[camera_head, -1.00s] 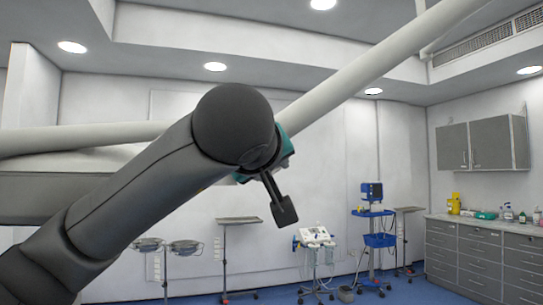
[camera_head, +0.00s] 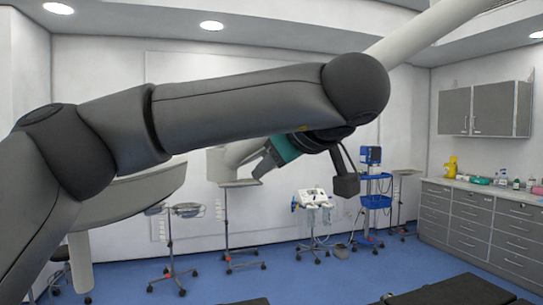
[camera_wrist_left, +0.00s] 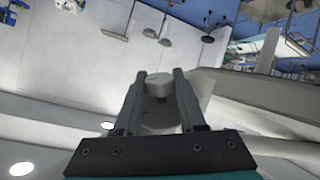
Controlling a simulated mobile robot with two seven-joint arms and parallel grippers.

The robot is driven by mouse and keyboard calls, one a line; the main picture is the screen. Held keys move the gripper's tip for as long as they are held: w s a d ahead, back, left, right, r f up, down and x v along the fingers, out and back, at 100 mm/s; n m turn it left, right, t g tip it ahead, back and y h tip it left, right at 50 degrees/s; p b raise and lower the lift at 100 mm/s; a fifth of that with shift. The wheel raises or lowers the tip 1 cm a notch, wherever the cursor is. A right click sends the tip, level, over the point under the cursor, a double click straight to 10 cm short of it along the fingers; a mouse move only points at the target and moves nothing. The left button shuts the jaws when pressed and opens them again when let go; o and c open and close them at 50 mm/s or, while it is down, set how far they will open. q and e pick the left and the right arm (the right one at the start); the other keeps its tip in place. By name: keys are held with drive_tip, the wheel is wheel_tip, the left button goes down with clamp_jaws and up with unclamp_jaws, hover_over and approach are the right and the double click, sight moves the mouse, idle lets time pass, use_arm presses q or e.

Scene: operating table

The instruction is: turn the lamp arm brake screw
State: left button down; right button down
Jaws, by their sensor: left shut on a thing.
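The white lamp arm (camera_head: 432,32) slants down from the upper right and passes behind my left arm to a pale joint (camera_head: 232,157). My left gripper (camera_head: 259,169), below its teal wrist, is at this joint, partly hidden by my arm. In the left wrist view, the two dark fingers of my gripper (camera_wrist_left: 160,76) are shut on a small whitish round knob (camera_wrist_left: 158,86), which I take for the brake screw. The pale lamp arm part (camera_wrist_left: 210,88) lies just behind and right of it. How far the screw is turned cannot be told. My right gripper is out of view.
The lamp's pale grey housing (camera_head: 130,205) hangs at the left, partly behind my arm. Wheeled stands (camera_head: 225,215), a white device cart (camera_head: 313,199) and a blue cart (camera_head: 375,202) stand along the wall. Grey drawer cabinets (camera_head: 470,222) are at the right. Blue floor lies open between.

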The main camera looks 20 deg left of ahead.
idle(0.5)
use_arm(q)
drive_tip(key=shift+c, duration=2.4)
unclamp_jaws()
drive_tip(key=shift+s, duration=0.1)
drive_tip(key=v, duration=1.5)
drive_tip(key=shift+d, duration=0.15)
